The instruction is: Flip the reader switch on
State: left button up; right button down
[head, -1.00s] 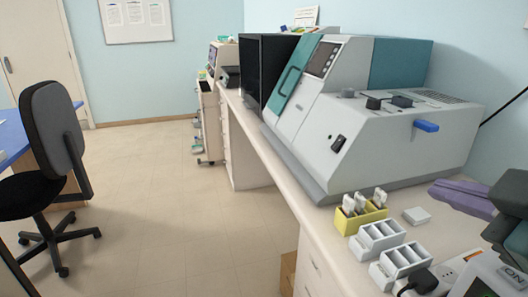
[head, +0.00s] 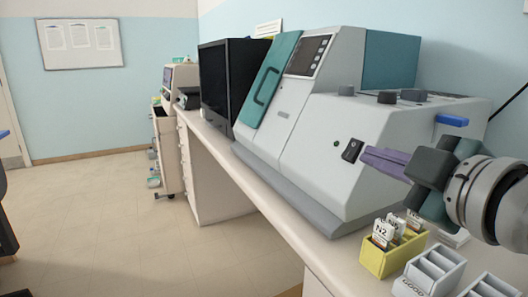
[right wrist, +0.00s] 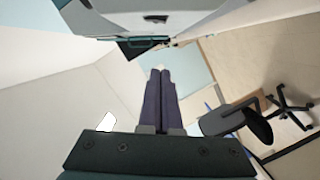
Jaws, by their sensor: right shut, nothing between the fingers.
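The reader (head: 300,130) is a large grey machine with teal panels on the bench. I cannot tell which way the rocker is tipped. My right gripper (head: 365,156) has its purple fingers together and empty. In the head view the fingertips appear just right of the switch; whether they touch it is unclear. The shut fingers also show in the right wrist view (right wrist: 160,74), where I cannot make out the switch. My left gripper is out of view.
A yellow slide rack (head: 385,262) with labelled slides stands below my right gripper, with pale slotted racks (head: 432,272) beside it. A blue lever (head: 452,120) sticks out of the reader's right side. A dark monitor (head: 228,85) stands beyond the reader.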

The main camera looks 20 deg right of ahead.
aim_at(351, 150)
jog(key=w+d+f, duration=0.1)
jog(key=w, duration=0.2)
jog(key=w+d+f, duration=0.1)
jog(key=w, duration=0.2)
jog(key=w+d+f, duration=0.1)
jog(key=w, duration=0.3)
jog(key=shift+d+f+b, duration=0.1)
jog(key=shift+d+b, duration=0.15)
jog(key=shift+b, duration=0.15)
jog(key=shift+d+f, duration=0.3)
jog(key=shift+d, duration=0.2)
